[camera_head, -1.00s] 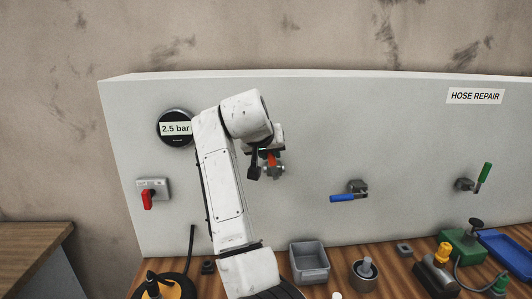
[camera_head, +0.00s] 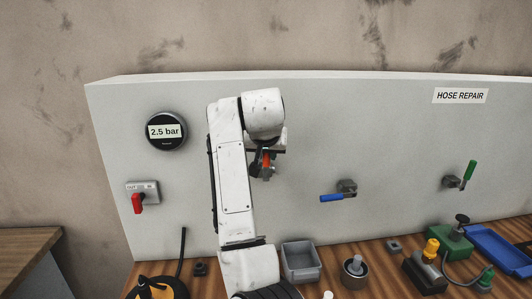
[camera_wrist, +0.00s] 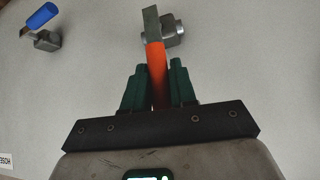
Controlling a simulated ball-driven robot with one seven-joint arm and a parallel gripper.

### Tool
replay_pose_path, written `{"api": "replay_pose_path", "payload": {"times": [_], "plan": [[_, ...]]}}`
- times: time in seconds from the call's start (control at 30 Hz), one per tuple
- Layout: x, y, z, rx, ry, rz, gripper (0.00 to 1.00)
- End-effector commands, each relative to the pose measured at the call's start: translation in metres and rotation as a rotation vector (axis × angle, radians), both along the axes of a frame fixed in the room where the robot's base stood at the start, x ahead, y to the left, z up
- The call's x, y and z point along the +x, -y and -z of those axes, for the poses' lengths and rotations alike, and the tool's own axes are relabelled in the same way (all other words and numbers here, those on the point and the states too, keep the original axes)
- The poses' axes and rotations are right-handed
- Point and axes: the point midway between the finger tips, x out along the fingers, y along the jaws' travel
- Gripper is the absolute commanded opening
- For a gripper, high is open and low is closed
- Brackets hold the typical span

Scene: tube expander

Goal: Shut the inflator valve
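A valve with an orange lever (camera_head: 265,162) is on the grey-white panel near the middle, partly hidden by my arm in the head view. In the wrist view the lever (camera_wrist: 156,72) runs from the grey valve body (camera_wrist: 171,35) in between the two green fingers of my gripper (camera_wrist: 158,85). The fingers flank the lever closely on both sides. I cannot tell whether they press on it or stand just clear. In the head view the lever looks about upright, its end hidden by my gripper. No label names this valve as the inflator valve.
A gauge (camera_head: 166,132) reads 2.5 bar, with a red-handled switch (camera_head: 138,203) below it. A blue-lever valve (camera_head: 331,198) and a green-lever valve (camera_head: 469,172) are to the right. A grey bin (camera_head: 301,264) and several tools stand on the wooden bench.

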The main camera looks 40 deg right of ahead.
Motion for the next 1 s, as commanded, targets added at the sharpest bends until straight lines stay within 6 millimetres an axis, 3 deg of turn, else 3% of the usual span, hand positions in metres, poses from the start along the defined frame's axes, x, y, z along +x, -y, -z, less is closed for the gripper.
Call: {"api": "replay_pose_path", "payload": {"times": [0.23, 0.57, 1.0], "plan": [[-0.001, 0.001, 0.001, 0.002, -0.003, 0.002, 0.47], [-0.003, -0.003, -0.003, -0.001, 0.000, 0.001, 0.47], [-0.042, -0.040, -0.056, 0.001, 0.000, 0.001, 0.47]]}}
